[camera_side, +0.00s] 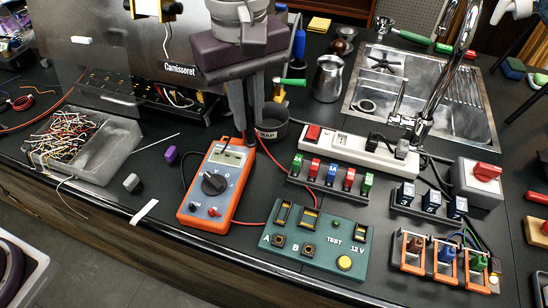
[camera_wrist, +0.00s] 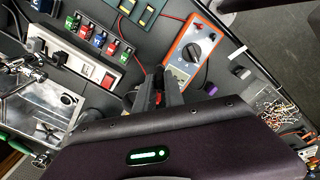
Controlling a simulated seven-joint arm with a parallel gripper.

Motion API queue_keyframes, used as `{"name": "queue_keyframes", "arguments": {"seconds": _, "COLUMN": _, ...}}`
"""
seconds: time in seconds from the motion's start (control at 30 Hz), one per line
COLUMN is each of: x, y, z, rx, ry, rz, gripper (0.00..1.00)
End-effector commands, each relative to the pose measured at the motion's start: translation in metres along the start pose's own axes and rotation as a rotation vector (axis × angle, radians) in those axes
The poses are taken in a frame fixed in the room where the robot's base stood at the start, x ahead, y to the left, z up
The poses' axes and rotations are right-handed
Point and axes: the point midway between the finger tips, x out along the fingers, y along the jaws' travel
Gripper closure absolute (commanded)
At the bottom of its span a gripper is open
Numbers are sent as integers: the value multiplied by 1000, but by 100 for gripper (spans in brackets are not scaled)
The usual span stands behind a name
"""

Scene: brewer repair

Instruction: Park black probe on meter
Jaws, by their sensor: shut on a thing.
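The orange multimeter (camera_side: 217,184) lies on the dark bench with its dial facing up. Its screen end is close to my gripper, and it also shows in the wrist view (camera_wrist: 194,50). My gripper (camera_side: 248,132) points down just above and behind the meter's top right edge. In the wrist view its fingers (camera_wrist: 160,86) are close together at the meter's screen end. They are shut on a slim dark piece that looks like the black probe (camera_wrist: 160,74), mostly hidden between them. Contact between probe and meter cannot be told. A black lead curves along the meter's left side.
A dark cup (camera_side: 272,130) stands close behind my gripper. A green test box (camera_side: 315,240), colored fuse blocks (camera_side: 331,174) and a white power strip (camera_side: 352,148) lie to the right. A wire tray (camera_side: 82,143) stands left. A red lead crosses the bench beside the meter.

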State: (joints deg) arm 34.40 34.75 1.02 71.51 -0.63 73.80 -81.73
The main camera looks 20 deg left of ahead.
Motion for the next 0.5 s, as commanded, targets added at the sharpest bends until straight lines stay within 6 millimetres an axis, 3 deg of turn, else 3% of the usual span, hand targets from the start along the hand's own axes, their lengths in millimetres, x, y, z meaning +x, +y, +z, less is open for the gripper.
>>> {"name": "queue_keyframes", "arguments": {"seconds": 0.03, "x": 3, "y": -1, "z": -27, "rx": -19, "ry": 0, "rz": -1, "gripper": 100}}
{"name": "queue_keyframes", "arguments": {"seconds": 0.1, "x": 7, "y": -4, "z": -57, "rx": -30, "ry": 0, "rz": -1, "gripper": 100}}
{"name": "queue_keyframes", "arguments": {"seconds": 0.2, "x": 10, "y": -8, "z": -86, "rx": -39, "ry": -1, "rz": 0, "gripper": 100}}
{"name": "queue_keyframes", "arguments": {"seconds": 0.3, "x": 12, "y": -11, "z": -102, "rx": -43, "ry": -1, "rz": 0, "gripper": 100}}
{"name": "queue_keyframes", "arguments": {"seconds": 0.5, "x": 20, "y": -13, "z": -109, "rx": -44, "ry": -1, "rz": -2, "gripper": 100}}
